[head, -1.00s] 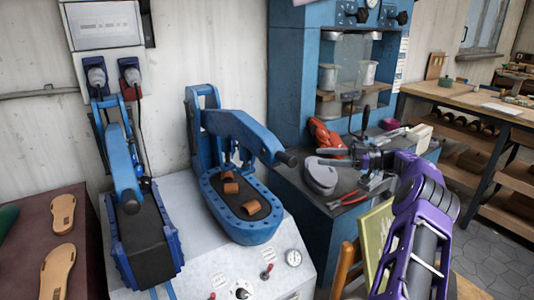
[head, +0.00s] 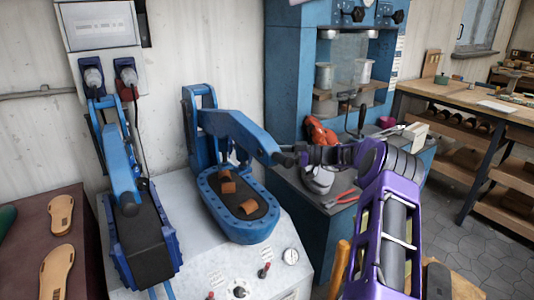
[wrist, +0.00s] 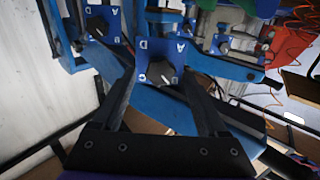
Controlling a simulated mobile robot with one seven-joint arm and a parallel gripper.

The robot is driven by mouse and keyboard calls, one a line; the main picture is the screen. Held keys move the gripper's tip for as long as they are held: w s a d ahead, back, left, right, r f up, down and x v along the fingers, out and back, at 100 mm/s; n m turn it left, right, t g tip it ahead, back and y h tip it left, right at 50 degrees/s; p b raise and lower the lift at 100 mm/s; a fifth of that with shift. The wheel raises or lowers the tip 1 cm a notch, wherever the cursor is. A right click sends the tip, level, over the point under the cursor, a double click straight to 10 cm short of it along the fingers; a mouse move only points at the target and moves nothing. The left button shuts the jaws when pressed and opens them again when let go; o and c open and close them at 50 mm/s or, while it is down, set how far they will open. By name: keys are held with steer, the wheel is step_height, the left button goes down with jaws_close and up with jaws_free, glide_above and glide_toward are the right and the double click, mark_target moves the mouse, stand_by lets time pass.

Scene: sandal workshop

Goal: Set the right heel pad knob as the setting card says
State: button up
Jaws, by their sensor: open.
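In the wrist view, a black knob (wrist: 160,73) with a white pointer mark sits on a blue plate lettered A and D. The mark points down and slightly right in the picture. My gripper (wrist: 160,84) is open, with one dark finger on each side of this knob in the picture; contact cannot be told. A second, similar knob (wrist: 97,26) is on another plate to the upper left. In the head view my gripper (head: 298,156) is beside the blue press's lever end, and the knob there is hidden. I cannot identify a readable setting card.
The blue sole press (head: 238,229) holds brown pieces in its tray. A dark-padded press (head: 145,240) stands left. Behind my arm, a bench carries a grey sole form (head: 318,178) and red-handled pliers (head: 341,198). Brown soles (head: 58,270) lie far left.

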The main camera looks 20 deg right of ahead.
steer(key=shift+w+a, duration=0.15)
steer(key=shift+a, duration=0.1)
jaws_close()
